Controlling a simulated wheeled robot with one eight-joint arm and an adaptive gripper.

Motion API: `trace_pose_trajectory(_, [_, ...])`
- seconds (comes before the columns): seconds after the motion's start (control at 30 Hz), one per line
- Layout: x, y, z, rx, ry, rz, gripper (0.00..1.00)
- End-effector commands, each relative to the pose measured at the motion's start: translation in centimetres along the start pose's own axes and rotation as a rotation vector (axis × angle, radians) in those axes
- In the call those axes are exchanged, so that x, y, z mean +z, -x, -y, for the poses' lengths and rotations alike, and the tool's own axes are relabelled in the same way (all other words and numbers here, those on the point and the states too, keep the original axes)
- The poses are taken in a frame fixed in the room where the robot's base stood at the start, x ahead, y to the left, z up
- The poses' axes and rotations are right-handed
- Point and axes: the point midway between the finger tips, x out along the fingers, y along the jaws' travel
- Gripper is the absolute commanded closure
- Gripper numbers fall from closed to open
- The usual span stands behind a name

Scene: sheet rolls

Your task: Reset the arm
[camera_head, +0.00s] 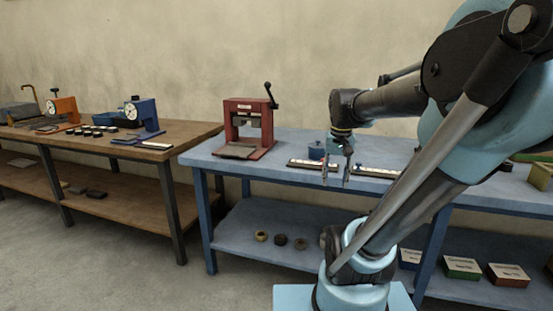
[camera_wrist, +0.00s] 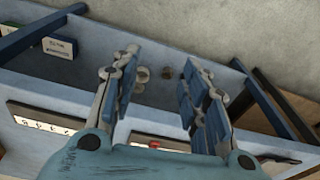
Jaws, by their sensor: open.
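My gripper (camera_head: 336,180) hangs pointing down in front of the blue bench (camera_head: 222,166), at about the height of its top in the head view. Its two fingers are apart with nothing between them. In the wrist view the open gripper (camera_wrist: 160,60) shows with both blue-padded fingers spread. My arm reaches from the right side of the head view and hides part of the bench.
A red press (camera_head: 248,125) stands on the bench's left. Rolls (camera_head: 281,240) and small boxes (camera_head: 462,267) sit on the lower shelf. A wooden bench (camera_head: 110,148) with tools stands left.

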Motion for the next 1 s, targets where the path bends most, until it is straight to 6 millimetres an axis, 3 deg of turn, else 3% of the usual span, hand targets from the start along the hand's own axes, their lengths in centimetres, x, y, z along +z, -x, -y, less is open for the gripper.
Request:
trace_pose_trajectory(0.03, [1.5, -1.0, -0.3, -0.001, 0.020, -0.006, 0.59])
trace_pose_trajectory(0.3, [8.1, -6.4, -1.5, -0.006, 0.137, -0.044, 0.59])
trace_pose_trajectory(0.5, [11.0, -9.5, -2.0, -0.007, 0.199, -0.065, 0.59])
trace_pose_trajectory(0.67, [11.9, -10.5, -2.2, -0.007, 0.219, -0.071, 0.59])
trace_pose_trajectory(1.0, [11.9, -10.6, -2.2, -0.007, 0.221, -0.072, 0.59])
